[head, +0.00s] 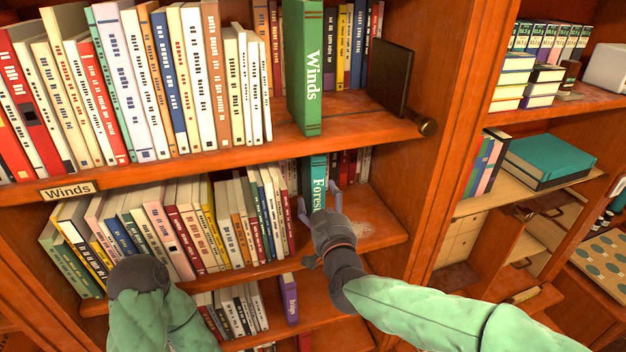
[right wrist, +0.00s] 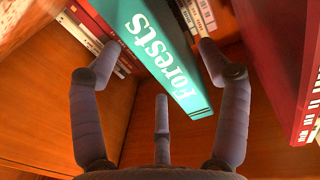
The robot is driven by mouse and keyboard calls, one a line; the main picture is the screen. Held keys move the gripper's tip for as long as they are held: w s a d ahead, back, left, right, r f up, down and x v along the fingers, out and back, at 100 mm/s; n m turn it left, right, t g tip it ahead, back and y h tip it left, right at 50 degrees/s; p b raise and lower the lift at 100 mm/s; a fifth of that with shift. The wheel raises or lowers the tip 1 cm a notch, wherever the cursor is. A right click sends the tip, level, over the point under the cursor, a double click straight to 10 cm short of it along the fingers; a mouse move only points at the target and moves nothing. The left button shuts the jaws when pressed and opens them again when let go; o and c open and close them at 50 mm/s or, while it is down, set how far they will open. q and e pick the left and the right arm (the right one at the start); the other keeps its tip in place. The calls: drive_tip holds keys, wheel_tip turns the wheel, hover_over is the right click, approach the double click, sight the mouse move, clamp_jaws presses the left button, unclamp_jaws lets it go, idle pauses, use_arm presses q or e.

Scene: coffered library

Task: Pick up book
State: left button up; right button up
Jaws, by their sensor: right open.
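A teal book marked "Forests" (head: 314,178) stands upright on the middle shelf. In the right wrist view its spine (right wrist: 165,60) fills the upper middle. My right gripper (head: 318,203) is at this shelf in front of the book, its fingers open. In the wrist view the fingertips lie to the left and right of the spine with gaps visible. A green book marked "Winds" (head: 304,65) stands upright on the shelf above. My left arm shows at the lower left; its gripper is out of frame.
Rows of books (head: 205,220) stand left of the teal book, and a red book (right wrist: 292,70) is close on the right in the wrist view. The shelf board above (head: 260,150) overhangs the gripper. Bare shelf (head: 385,222) lies to the right. A purple book (head: 288,298) stands below.

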drive_tip(key=w, duration=0.4)
drive_tip(key=shift+w+a+f+p, duration=0.15)
drive_tip(key=shift+a+p, duration=0.15)
drive_tip(key=shift+p, duration=0.05)
clamp_jaws()
drive_tip(key=shift+r, duration=0.2)
